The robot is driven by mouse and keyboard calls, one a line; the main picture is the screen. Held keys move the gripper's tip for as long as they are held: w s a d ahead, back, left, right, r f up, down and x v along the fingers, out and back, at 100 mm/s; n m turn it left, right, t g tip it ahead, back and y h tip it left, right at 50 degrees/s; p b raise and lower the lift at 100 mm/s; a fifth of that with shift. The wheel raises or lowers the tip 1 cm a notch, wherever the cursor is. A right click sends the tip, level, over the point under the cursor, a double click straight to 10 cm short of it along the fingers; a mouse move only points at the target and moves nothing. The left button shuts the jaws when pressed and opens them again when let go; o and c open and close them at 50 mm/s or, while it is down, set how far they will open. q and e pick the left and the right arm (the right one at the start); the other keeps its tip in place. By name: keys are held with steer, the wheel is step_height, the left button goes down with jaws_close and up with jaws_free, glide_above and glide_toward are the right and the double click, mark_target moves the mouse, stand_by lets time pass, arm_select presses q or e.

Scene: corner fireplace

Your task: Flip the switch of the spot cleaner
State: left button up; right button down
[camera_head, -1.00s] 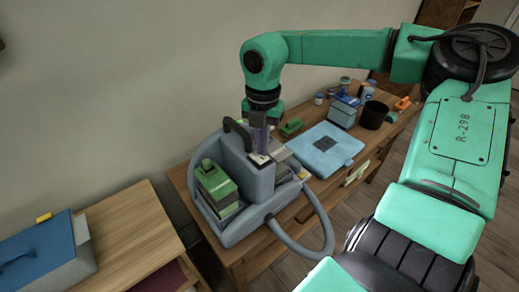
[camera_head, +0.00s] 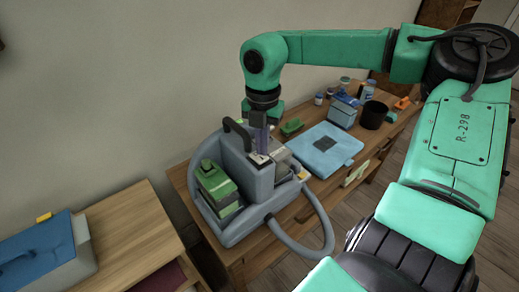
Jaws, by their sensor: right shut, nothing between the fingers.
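The spot cleaner (camera_head: 262,184) is a grey-blue machine on the wooden table, with a dark handle, a green-topped tank part (camera_head: 216,181) on its left and a grey hose (camera_head: 327,232) curling off its right side. My right gripper (camera_head: 261,152) points straight down over the top of the spot cleaner, right of the dark handle. It is shut with nothing in it, and its tips are at or very near a small pale panel (camera_head: 258,158) on top. I cannot make out the switch itself or whether the tips touch it. My left gripper is not in view.
On the same table (camera_head: 288,218) are a flat light-blue case (camera_head: 322,150), a green block (camera_head: 292,127), a blue box (camera_head: 343,113), a dark cup (camera_head: 374,115) and small bottles. A lower wooden cabinet (camera_head: 130,235) at left carries a blue-lidded box (camera_head: 40,258). A wall stands behind.

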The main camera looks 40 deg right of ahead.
mark_target(262, 158)
steer(key=shift+f+b, duration=0.95)
stand_by(0.6)
steer(key=shift+r, duration=0.1)
steer(key=shift+r+p, duration=2.15)
steer(key=shift+r, duration=1.35)
steer(key=shift+f, duration=0.1)
